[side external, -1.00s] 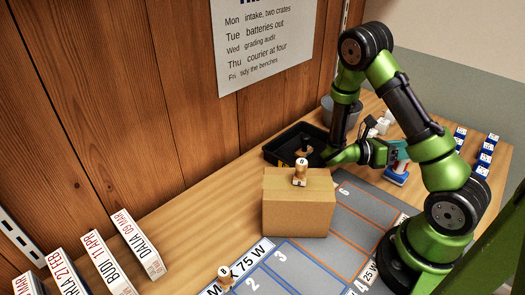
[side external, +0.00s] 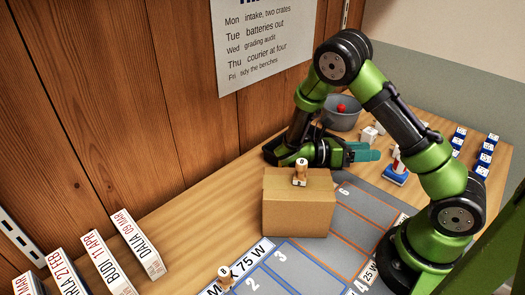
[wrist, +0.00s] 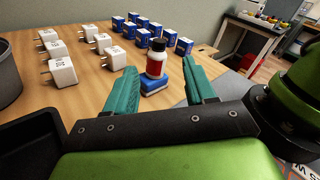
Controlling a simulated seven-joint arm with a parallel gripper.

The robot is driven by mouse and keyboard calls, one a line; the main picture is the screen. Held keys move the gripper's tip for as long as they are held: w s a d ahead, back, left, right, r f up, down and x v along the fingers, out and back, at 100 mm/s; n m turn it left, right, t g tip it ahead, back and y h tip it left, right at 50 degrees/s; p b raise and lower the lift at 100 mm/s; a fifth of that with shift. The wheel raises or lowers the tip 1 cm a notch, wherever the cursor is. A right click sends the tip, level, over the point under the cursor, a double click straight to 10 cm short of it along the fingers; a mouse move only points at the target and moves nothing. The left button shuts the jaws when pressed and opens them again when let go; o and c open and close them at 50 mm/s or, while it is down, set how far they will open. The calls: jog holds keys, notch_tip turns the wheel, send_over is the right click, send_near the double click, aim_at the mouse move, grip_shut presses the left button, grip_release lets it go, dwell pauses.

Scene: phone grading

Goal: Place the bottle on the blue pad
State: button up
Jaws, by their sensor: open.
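The bottle, white with a red label and a dark cap (wrist: 156,62), stands upright on the blue pad (wrist: 154,85) in the wrist view. In the side view the bottle (side external: 396,162) is also on the blue pad (side external: 395,179), to the right of my gripper (side external: 372,152). My gripper (wrist: 159,88) is open, its teal fingers pointing toward the bottle with a gap between them. In the side view the fingers are apart from the bottle and nothing is held.
A cardboard box (side external: 298,205) with a small wooden stamp (side external: 300,172) on top stands in front of my gripper. A grey bin (side external: 341,115) is behind. White chargers (wrist: 62,72) and several blue boxes (wrist: 165,35) stand beyond the pad.

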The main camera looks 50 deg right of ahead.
jog(key=a+r+m+t+y, duration=1.5)
jog(key=a+r+m+t, duration=0.1)
jog(key=a+m+t, duration=0.1)
jog(key=shift+w+a+m+t, duration=0.15)
jog(key=shift+a+m+t, duration=0.25)
jog(key=shift+t, duration=0.6)
